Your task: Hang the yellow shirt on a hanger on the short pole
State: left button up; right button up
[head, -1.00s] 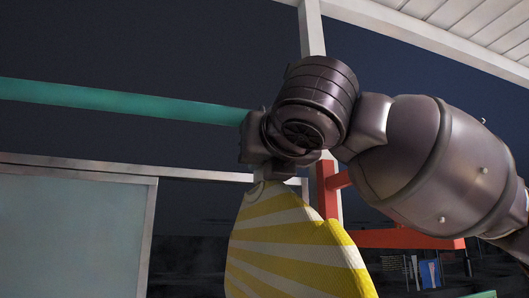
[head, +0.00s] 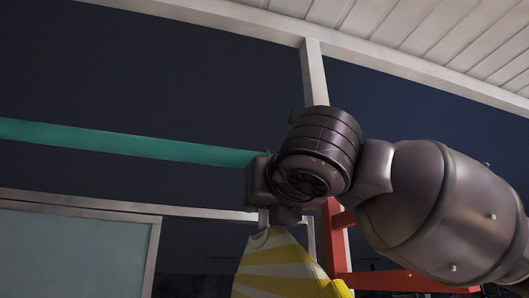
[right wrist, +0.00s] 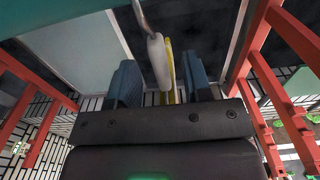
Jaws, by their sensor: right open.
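The yellow and white striped shirt (head: 275,265) hangs just below my right gripper (head: 272,218) in the head view; its lower part is out of frame. In the right wrist view, my right gripper (right wrist: 158,88) is open, with one finger on each side of the hanger and a strip of yellow shirt (right wrist: 170,72). The hanger (right wrist: 157,58) has a pale neck and a wire hook running up out of the picture. The green pole (head: 130,145) ends behind my right gripper in the head view; whether the hook rests on it is hidden. My left gripper is out of view.
A red frame (head: 335,240) stands behind and below my right wrist. A pale framed panel (head: 75,250) fills the lower left. A white slatted roof (head: 420,45) and a white post (head: 314,75) are above and behind.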

jog(key=b+v, duration=0.2)
jog(key=v, duration=0.9)
jog(key=shift+b, duration=0.35)
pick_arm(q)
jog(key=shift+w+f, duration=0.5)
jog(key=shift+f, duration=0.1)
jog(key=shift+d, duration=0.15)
